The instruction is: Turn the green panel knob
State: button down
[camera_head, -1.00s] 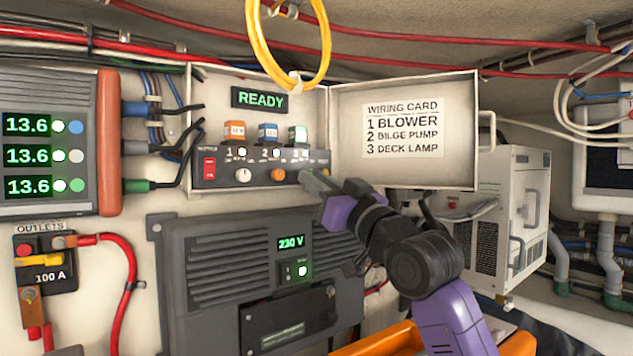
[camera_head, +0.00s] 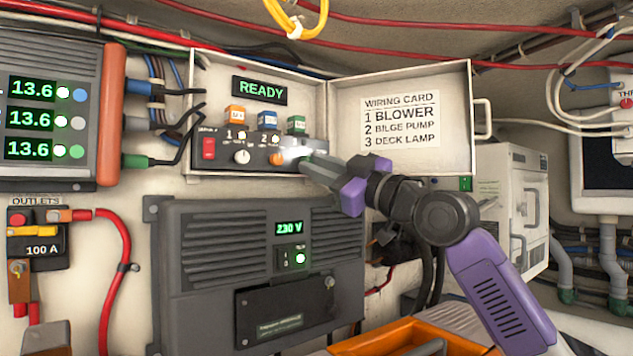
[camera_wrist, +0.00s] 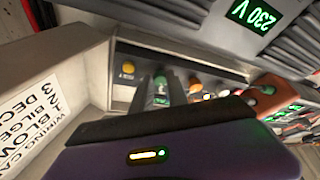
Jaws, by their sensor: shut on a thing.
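The green knob (camera_wrist: 160,82) is on the small dark control panel (camera_head: 222,160) inside the open white box. In the wrist view it lies between the two fingers of my gripper (camera_wrist: 161,92), which is shut on it. In the head view my gripper (camera_head: 304,161) reaches in from the right, and its fingers cover most of the knob. A bright glow shows beside the fingertips. To the left on the panel are a white knob (camera_head: 242,157) and an orange knob (camera_head: 277,159). The display above reads READY (camera_head: 260,90).
The open box door (camera_head: 455,115) bears a wiring card (camera_head: 400,122) listing blower, bilge pump and deck lamp. A grey 230 V unit (camera_head: 200,250) is below, and a red switch (camera_head: 208,148) is at the panel's left.

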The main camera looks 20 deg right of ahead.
jog(key=shift+d+n+g+y+b, duration=0.1)
jog(key=shift+n+g+y+b, duration=0.35)
jog(key=shift+n, duration=1.05)
jog(key=shift+n+g, duration=0.3)
jog(key=shift+g, duration=0.05)
jog(key=c, duration=1.3)
grip_release()
jog(key=b+v, duration=0.2)
jog(key=v, duration=0.5)
jog(key=shift+s+d+f, duration=0.15)
jog(key=shift+s+d, duration=0.1)
jog(key=shift+s, duration=0.05)
